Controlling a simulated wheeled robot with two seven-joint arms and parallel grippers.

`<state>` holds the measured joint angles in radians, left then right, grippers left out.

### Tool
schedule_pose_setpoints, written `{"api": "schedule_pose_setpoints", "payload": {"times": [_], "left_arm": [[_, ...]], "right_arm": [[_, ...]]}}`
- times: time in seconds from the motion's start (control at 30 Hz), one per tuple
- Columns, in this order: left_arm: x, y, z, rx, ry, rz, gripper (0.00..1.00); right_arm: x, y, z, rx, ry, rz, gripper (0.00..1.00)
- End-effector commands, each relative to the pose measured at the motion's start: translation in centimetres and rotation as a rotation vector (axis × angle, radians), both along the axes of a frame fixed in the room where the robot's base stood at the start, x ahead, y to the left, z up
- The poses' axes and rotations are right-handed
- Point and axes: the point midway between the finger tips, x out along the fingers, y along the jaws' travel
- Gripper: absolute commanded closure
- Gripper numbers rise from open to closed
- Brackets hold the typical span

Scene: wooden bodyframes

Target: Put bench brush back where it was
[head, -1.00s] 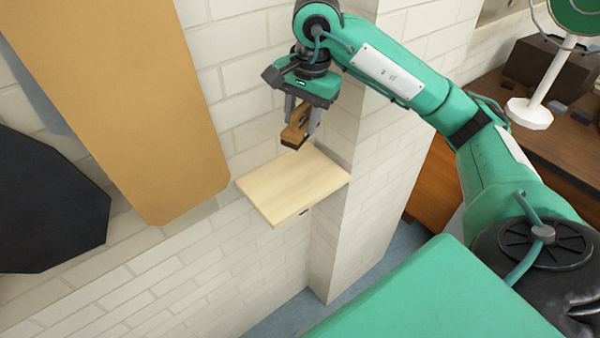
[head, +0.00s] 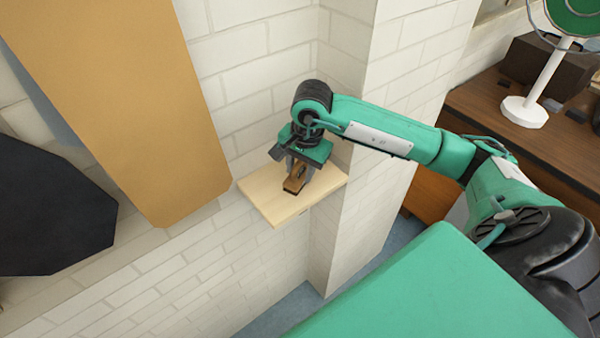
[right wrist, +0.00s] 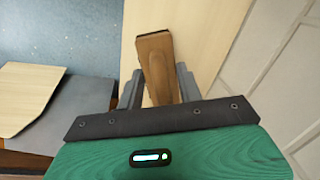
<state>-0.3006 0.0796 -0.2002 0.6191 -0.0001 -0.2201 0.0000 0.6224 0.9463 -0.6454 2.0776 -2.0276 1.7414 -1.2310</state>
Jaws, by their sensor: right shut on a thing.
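The bench brush (head: 294,184) has a brown wooden handle and a dark lower edge. My right gripper (head: 297,172) is shut on it, over a small pale wooden shelf (head: 268,208) on the brick wall. The brush's dark edge is at the shelf's top surface; I cannot tell for sure if it touches. In the right wrist view the brush (right wrist: 156,62) stands between the two grey fingers (right wrist: 158,88), with the pale shelf (right wrist: 203,35) behind it. My left gripper is not in view.
A white brick pillar (head: 345,225) stands close to the right of the shelf. A tan panel (head: 150,110) and a dark octagonal panel (head: 50,205) are at the left. A brown desk (head: 490,105) with a white-based fan (head: 525,110) is at the right.

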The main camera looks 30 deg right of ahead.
Motion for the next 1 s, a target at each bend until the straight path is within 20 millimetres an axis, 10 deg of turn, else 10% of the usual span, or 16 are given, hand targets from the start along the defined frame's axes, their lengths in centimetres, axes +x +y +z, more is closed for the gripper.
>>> {"api": "schedule_pose_setpoints", "payload": {"times": [0.37, 0.4, 0.5, 1.0], "left_arm": [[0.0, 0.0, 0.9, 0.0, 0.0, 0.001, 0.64], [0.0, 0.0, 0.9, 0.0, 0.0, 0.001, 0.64], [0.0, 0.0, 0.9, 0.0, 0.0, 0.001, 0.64], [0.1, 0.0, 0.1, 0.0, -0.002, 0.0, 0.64]], "right_arm": [[0.0, 0.0, -2.7, 0.0, 0.001, 0.0, 0.82], [0.0, 0.0, -2.7, 0.0, 0.002, 0.0, 0.62], [0.0, 0.0, -2.7, 0.0, 0.002, 0.0, 0.42], [-0.1, -0.1, -0.8, 0.0, -0.004, 0.0, 0.41]]}}
